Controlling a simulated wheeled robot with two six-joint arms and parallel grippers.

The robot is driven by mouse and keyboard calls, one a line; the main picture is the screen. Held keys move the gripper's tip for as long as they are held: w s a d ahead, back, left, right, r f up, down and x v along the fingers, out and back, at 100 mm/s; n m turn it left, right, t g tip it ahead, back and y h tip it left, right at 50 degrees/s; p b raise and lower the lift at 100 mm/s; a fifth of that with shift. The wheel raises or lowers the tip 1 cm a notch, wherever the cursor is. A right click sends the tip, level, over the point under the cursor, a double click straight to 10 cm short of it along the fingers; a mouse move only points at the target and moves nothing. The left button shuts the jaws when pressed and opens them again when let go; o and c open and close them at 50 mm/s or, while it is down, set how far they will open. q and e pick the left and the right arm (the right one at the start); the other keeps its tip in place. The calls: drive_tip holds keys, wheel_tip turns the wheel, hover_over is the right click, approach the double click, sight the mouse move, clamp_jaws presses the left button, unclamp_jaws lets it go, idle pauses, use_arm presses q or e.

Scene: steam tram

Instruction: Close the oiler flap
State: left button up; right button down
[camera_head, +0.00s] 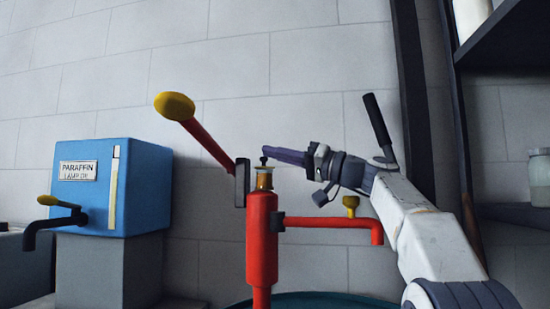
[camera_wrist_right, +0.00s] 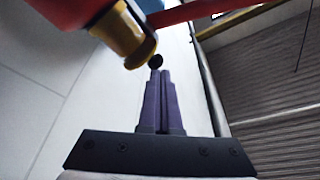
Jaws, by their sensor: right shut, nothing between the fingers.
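A red hand pump (camera_head: 262,240) stands upright in the middle of the head view. A brass oiler cup (camera_head: 264,181) sits on its top, and it also shows in the right wrist view (camera_wrist_right: 128,42). A small dark knob (camera_head: 264,151) stands just above the cup; it also shows at the brass part's edge in the wrist view (camera_wrist_right: 156,61). I cannot make out the flap's outline or its angle. My right gripper (camera_head: 267,151) is shut and empty, its purple fingertips at the knob, touching or nearly so. My left gripper is not in view.
The pump's lever with a yellow knob (camera_head: 174,106) rises to the upper left. A blue paraffin tank (camera_head: 140,190) stands at left. A dark shelf (camera_head: 505,35) is at upper right.

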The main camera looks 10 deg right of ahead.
drive_tip(key=shift+s+f, duration=0.1)
drive_tip(key=shift+f, duration=0.05)
idle(0.6)
wheel_tip(320, 180, up, 4)
drive_tip(key=p, duration=0.4)
drive_tip(key=w+d+b+v, duration=0.1)
drive_tip(key=b+v, duration=0.1)
drive_tip(key=v, duration=0.7)
drive_tip(key=shift+d+f, duration=0.3)
drive_tip(key=shift+f, duration=0.15)
